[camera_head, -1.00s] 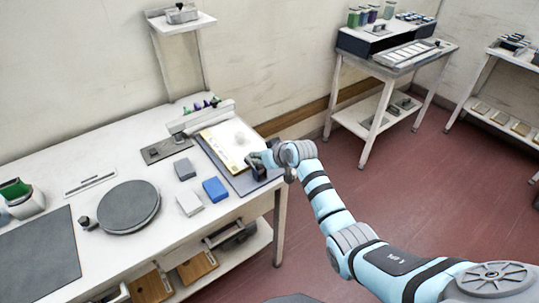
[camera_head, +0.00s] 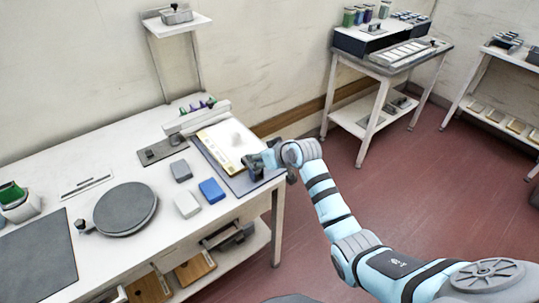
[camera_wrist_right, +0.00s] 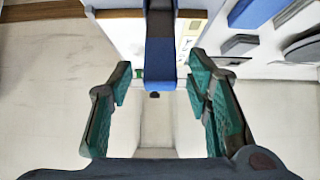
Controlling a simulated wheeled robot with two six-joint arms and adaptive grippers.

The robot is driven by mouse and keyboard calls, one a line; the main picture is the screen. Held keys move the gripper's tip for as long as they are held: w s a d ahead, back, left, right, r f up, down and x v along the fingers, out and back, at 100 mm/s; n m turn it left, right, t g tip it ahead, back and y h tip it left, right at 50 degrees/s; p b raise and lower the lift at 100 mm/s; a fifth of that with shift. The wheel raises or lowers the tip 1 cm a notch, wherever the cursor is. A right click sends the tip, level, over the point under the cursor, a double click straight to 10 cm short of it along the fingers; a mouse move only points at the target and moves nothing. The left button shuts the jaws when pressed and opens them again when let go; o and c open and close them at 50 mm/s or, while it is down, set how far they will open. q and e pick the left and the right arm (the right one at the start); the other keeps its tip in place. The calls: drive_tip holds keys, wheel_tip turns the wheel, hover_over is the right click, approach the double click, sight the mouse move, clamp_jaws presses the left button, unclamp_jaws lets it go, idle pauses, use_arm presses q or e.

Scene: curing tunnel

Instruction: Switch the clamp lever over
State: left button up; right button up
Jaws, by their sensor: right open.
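My right gripper (camera_head: 262,162) is at the right end of the white workbench, by the near right corner of a dark board (camera_head: 233,177). The board carries a white and yellow sheet (camera_head: 221,148). In the right wrist view the gripper (camera_wrist_right: 162,95) is open. A bar, dark grey above and blue below (camera_wrist_right: 160,62), reaches down between its green finger pads, apart from both. It may be the clamp lever; I cannot tell for sure. A white clamp bar (camera_head: 197,118) lies along the board's far edge. My left gripper is not in view.
A blue block (camera_head: 212,190), a dark grey block (camera_head: 181,171) and a light block (camera_head: 187,204) lie left of the board. A round dark turntable (camera_head: 125,208) stands further left. A second table (camera_head: 395,62) stands behind at right. Red floor between is free.

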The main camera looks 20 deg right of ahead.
drive_tip(key=v, duration=0.9)
drive_tip(key=s+d+f+m+g+h, duration=0.15)
drive_tip(key=s+f, duration=0.35)
drive_tip(key=f, duration=0.6)
drive_tip(key=s+d+f+m+g, duration=0.15)
drive_tip(key=s+f, duration=0.35)
drive_tip(key=f, duration=0.6)
drive_tip(key=s+d+f+g+h, duration=0.15)
drive_tip(key=s+f, duration=0.35)
drive_tip(key=f, duration=0.6)
drive_tip(key=s+a+f+g, duration=0.1)
drive_tip(key=s+f, duration=0.4)
drive_tip(key=s, duration=0.6)
drive_tip(key=s+a+f+g, duration=0.1)
drive_tip(key=s+f, duration=0.4)
drive_tip(key=s, duration=0.6)
drive_tip(key=s+f+g+b, duration=0.1)
drive_tip(key=s+f, duration=0.4)
drive_tip(key=s, duration=0.6)
drive_tip(key=shift+s+a+n+g, duration=0.15)
drive_tip(key=shift+a+n+g, duration=0.25)
drive_tip(key=shift+g, duration=0.15)
